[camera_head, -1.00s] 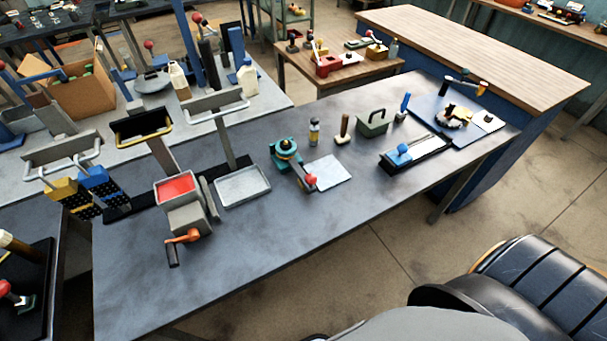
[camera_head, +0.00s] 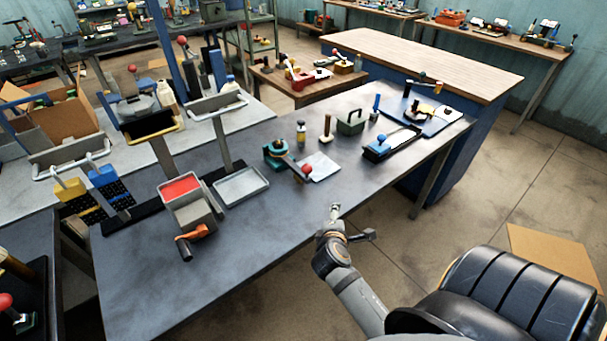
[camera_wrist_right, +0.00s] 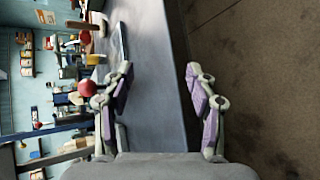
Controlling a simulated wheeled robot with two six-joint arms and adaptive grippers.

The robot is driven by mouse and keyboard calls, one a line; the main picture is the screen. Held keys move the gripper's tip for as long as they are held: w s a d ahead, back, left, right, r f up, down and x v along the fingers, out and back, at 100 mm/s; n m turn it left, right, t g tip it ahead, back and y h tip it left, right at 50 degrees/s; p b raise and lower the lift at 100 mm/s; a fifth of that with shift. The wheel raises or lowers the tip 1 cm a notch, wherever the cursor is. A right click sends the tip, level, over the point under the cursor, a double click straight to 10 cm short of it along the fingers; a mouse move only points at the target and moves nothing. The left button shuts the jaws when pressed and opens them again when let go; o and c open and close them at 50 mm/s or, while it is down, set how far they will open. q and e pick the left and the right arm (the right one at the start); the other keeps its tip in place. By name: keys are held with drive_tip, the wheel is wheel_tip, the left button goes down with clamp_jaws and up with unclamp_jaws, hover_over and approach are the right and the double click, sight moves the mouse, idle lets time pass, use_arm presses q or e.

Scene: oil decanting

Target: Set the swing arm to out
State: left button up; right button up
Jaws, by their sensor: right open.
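The swing arm (camera_head: 291,164) reaches from a round teal base (camera_head: 275,149) toward the front right of the grey table and ends in a red ball knob (camera_head: 307,170). The knob lies by the left edge of a pale flat plate (camera_head: 322,166). My right gripper (camera_head: 350,220) is open and empty at the table's front edge, in front of and to the right of the knob, apart from it. In the right wrist view its two fingers (camera_wrist_right: 158,75) are spread, with a red ball (camera_wrist_right: 87,88) beyond the left finger. My left gripper is not in view.
On the grey table (camera_head: 240,250) stand an orange-handled crank box (camera_head: 192,210), a yellow-labelled bottle (camera_head: 301,132), a wooden-handled tool (camera_head: 326,128), a green case (camera_head: 351,121) and a blue-topped slide device (camera_head: 392,142). The front of the table is mostly clear.

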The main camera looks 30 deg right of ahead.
sight(307, 169)
drive_tip(key=w+r+n+t, duration=0.1)
drive_tip(key=w+n, duration=0.1)
drive_tip(key=n, duration=0.1)
drive_tip(key=w+r+n+t+h, duration=0.1)
drive_tip(key=w+n, duration=0.1)
drive_tip(key=n, duration=0.1)
drive_tip(key=w+r+n+t, duration=0.1)
drive_tip(key=w+n, duration=0.1)
drive_tip(key=n, duration=0.2)
drive_tip(key=shift+d+r+t, duration=0.2)
drive_tip(key=shift+t, duration=0.2)
drive_tip(key=w+a+n+t, duration=0.1)
drive_tip(key=n, duration=0.2)
drive_tip(key=w+a+r+n+t, duration=0.1)
drive_tip(key=n, duration=0.2)
drive_tip(key=w+a+n+t+y, duration=0.1)
drive_tip(key=a+n, duration=0.1)
drive_tip(key=n, duration=0.2)
drive_tip(key=shift+w+a+r+t, duration=0.1)
drive_tip(key=shift+w+r+t, duration=0.15)
drive_tip(key=shift+t, duration=0.05)
drive_tip(key=p+x, duration=0.1)
drive_tip(key=x, duration=0.9)
drive_tip(key=shift+w+d+f+p, duration=0.1)
drive_tip(key=shift+w+d+p, duration=0.1)
drive_tip(key=shift+p, duration=0.1)
clamp_jaws()
